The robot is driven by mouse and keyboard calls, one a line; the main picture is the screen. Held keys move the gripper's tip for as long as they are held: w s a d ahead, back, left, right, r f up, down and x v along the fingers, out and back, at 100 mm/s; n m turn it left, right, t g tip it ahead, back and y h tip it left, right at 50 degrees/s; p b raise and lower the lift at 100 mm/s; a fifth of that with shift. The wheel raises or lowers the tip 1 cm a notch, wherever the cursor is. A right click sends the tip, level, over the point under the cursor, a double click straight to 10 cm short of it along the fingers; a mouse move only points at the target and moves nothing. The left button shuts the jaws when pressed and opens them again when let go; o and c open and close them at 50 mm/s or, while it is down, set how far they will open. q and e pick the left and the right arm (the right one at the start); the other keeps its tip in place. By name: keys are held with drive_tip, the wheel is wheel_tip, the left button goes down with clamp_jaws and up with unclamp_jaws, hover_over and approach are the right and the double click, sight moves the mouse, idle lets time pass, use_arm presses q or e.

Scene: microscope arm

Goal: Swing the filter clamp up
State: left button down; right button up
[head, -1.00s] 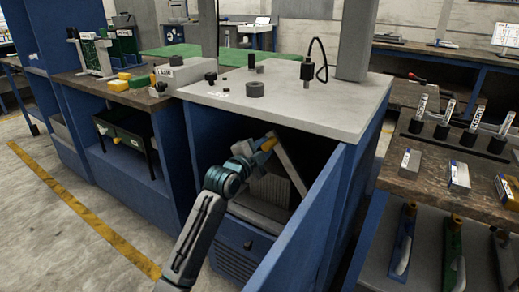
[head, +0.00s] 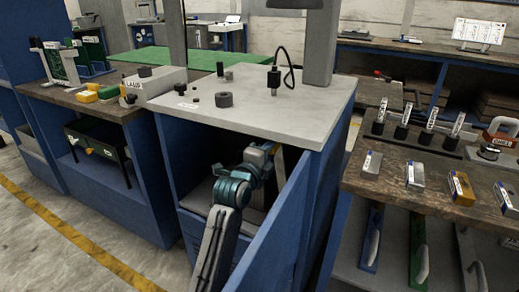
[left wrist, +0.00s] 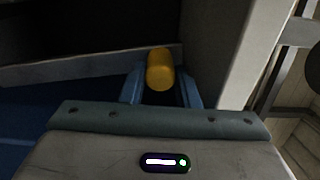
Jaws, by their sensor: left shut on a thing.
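The filter clamp's yellow handle (head: 271,149) is inside the open blue cabinet, under the front of its grey top. In the left wrist view the handle (left wrist: 160,70) is a rounded yellow grip between two blue fingers. My left gripper (left wrist: 160,90) is shut on this handle. In the head view my left gripper (head: 262,154) reaches into the cabinet opening. My arm hides most of the clamp bar and the filter behind it. My right gripper is not in view.
The blue cabinet door (head: 275,235) stands open to the right of my arm. The grey cabinet top (head: 300,115) is just above the gripper. A workbench with metal blocks (head: 415,175) stands at the right. Floor is free at the left.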

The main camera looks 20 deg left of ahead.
use_arm(q)
drive_tip(key=shift+d+r, duration=0.15)
drive_tip(key=shift+d, duration=0.25)
drive_tip(key=c, duration=1.1)
unclamp_jaws()
drive_tip(key=shift+s, duration=0.15)
drive_tip(key=s+a, duration=0.1)
drive_tip(key=s, duration=0.9)
drive_tip(key=shift+s+a, duration=0.25)
